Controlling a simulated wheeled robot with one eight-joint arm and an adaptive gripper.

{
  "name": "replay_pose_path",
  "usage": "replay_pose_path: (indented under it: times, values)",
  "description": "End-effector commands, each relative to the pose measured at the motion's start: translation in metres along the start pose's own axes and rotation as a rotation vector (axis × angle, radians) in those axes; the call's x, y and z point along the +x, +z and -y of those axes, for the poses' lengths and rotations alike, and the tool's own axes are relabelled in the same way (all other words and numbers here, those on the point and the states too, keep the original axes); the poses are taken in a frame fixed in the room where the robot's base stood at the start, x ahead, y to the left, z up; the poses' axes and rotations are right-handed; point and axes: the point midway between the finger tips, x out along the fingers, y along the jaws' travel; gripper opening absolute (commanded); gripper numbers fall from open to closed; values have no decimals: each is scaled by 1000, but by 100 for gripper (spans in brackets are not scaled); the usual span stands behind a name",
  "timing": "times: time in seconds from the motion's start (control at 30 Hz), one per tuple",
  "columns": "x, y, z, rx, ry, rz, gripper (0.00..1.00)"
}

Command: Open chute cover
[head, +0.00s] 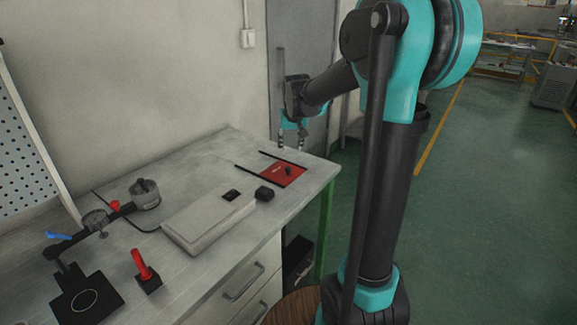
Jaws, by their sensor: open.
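The chute cover appears to be the red plate (279,176) with pale lettering, lying flat near the far right end of the workbench. A small black knob (289,171) stands on it. Dark rails run along its two sides and extend to the left past it. The plate sits at the right end of these rails. My gripper (292,143) is open and empty, pointing down above and just beyond the plate, apart from the knob.
The grey workbench (205,165) carries a pale flat box (208,220), a small black block (264,193), a clamp-like metal device (100,222) and a red-handled piece (141,264). A wall stands behind. Green floor is free at right.

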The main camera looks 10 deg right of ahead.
Motion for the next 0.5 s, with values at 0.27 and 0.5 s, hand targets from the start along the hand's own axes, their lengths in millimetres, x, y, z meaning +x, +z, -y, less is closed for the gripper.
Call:
replay_pose_path:
  times: [0.27,0.5]
  values:
    - [55,0,0,0,0,0,44]
    - [97,0,0,0,0,0,44]
